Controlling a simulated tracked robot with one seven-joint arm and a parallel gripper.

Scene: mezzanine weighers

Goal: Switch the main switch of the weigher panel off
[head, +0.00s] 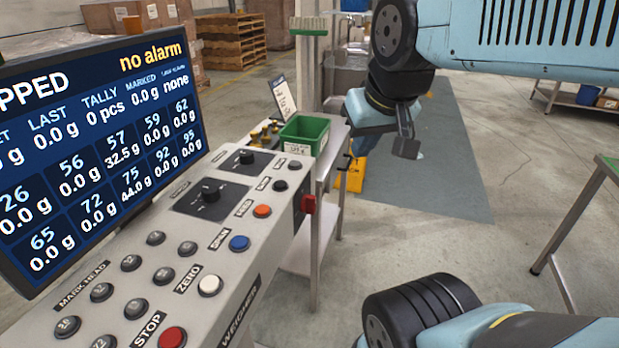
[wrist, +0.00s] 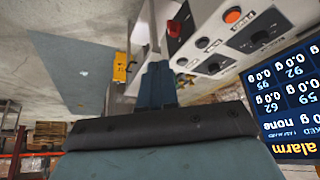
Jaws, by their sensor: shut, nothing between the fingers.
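The weigher panel (head: 262,207) is a grey sloping console with knobs and buttons at the left of the head view. A red switch (head: 307,203) sticks out from its right side face, likely the main switch. Its position is too small to read. The red switch also shows at the top of the wrist view (wrist: 174,28). My gripper (head: 405,147) is shut and empty, hanging beyond and to the right of the switch, apart from it. In the wrist view its closed fingers (wrist: 157,83) point toward the panel, below the red switch.
A screen (head: 95,150) above the panel reads "no alarm" and several weights. A steel table (head: 327,165) with a green bin (head: 304,134) stands beyond the panel. A yellow floor stand (head: 351,175) is near it. Another table (head: 588,205) is at the right. Floor between is clear.

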